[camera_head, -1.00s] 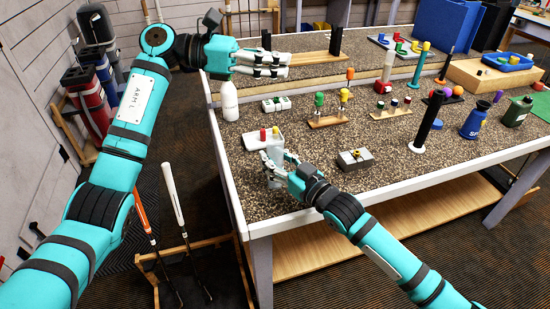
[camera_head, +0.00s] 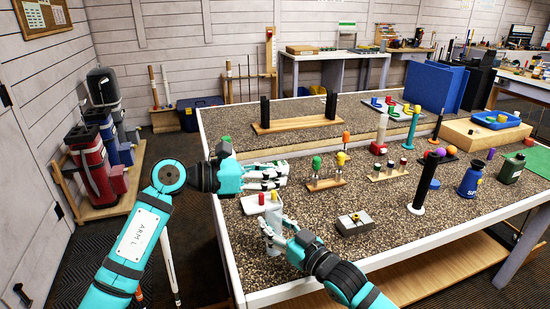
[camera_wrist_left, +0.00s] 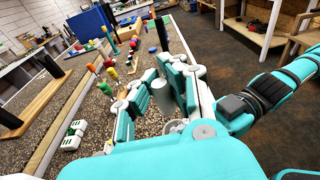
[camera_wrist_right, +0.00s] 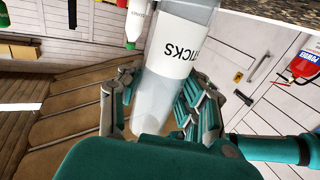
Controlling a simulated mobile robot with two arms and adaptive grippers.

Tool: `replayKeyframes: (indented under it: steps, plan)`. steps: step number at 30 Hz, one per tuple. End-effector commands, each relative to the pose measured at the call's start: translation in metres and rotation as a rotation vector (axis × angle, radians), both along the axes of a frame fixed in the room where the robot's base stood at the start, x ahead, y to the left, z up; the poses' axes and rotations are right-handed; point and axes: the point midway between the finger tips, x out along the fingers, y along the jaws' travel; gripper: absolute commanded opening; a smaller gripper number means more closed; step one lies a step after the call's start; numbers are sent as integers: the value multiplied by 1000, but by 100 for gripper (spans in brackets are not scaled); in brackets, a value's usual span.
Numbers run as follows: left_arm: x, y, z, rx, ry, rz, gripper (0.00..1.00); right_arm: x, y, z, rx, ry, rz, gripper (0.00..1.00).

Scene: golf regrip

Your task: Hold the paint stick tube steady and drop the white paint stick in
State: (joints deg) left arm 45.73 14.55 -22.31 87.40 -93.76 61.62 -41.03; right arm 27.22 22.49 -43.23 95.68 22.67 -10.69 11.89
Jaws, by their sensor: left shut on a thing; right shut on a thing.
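In the right wrist view the tube (camera_wrist_right: 178,55) bears a white label reading "STICKS" and sits between the fingers. My left gripper (camera_head: 272,178) is shut, just above and behind the tube. In the left wrist view a pale cylinder (camera_wrist_left: 164,96) shows between its fingers, seemingly the white paint stick; its ends are hard to make out.
A wooden rack (camera_head: 325,183) with coloured sticks stands right of my left gripper. A grey block (camera_head: 354,223) and a black post (camera_head: 425,182) stand further right. A green-capped bottle (camera_head: 226,139) is mostly hidden behind my left gripper.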

Motion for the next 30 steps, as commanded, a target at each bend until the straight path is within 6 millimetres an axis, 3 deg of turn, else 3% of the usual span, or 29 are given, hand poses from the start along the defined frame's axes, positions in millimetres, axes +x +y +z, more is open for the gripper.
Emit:
replayKeyframes:
  steps: [14, 30]
  plan:
    - [-1, 0, -4, -3, -1, 4, 0, 0, 0, 0, 0, 0, 0, 2]
    - [-1, 0, -50, -3, -1, 5, 0, 0, 0, 0, 0, 0, 0, 2]
